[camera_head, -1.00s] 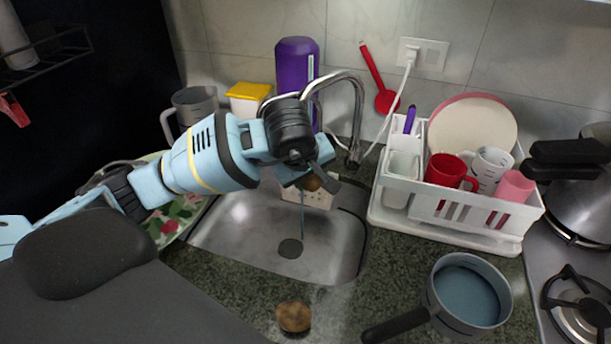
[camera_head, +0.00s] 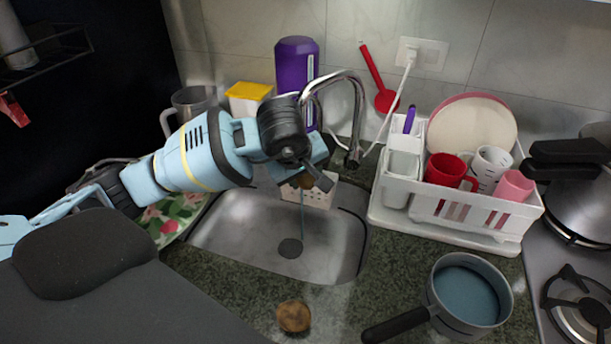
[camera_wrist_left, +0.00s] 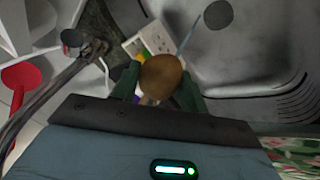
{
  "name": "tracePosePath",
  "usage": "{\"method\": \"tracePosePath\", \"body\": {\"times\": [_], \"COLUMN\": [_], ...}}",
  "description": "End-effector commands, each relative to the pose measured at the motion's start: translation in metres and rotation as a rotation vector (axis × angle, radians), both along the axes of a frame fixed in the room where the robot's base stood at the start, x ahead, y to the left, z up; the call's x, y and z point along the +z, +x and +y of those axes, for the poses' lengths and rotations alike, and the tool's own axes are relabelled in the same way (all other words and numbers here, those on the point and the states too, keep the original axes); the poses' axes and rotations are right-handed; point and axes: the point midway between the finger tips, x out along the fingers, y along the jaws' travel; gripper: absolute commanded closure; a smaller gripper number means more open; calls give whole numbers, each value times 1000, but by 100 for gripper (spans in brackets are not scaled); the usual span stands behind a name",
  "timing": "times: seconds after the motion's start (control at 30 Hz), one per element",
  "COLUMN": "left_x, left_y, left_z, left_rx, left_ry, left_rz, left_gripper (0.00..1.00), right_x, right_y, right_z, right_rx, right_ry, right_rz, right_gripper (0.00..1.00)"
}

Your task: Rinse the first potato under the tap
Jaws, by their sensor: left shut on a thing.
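My left gripper (camera_head: 308,181) is over the sink (camera_head: 335,235), shut on a brown potato (camera_head: 306,182). In the left wrist view the potato (camera_wrist_left: 160,77) sits between the two fingertips. The chrome tap (camera_head: 358,105) arches behind the gripper, and part of it is hidden by my wrist. A thin blue water stream (camera_head: 302,212) runs below the held potato toward the drain (camera_head: 290,248). It also shows beside the potato in the left wrist view (camera_wrist_left: 190,35). My right gripper is not in view.
A white dish rack (camera_head: 450,215) with cups and a plate stands right of the sink. A pot (camera_head: 470,295) is at the front right.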

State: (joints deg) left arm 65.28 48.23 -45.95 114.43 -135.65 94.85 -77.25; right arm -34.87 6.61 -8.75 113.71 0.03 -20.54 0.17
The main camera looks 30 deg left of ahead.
Motion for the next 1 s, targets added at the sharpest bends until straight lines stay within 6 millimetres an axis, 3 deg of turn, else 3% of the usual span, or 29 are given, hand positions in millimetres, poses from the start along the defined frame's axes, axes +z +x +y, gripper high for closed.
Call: {"method": "tracePosePath", "body": {"times": [1.0], "left_x": [1], "left_y": [0], "left_z": [-12], "left_rx": [0], "left_ry": [0], "left_rz": [-1], "left_gripper": [80], "right_x": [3], "right_y": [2], "right_z": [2], "right_rx": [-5], "right_ry": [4], "right_rz": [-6], "right_gripper": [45]}}
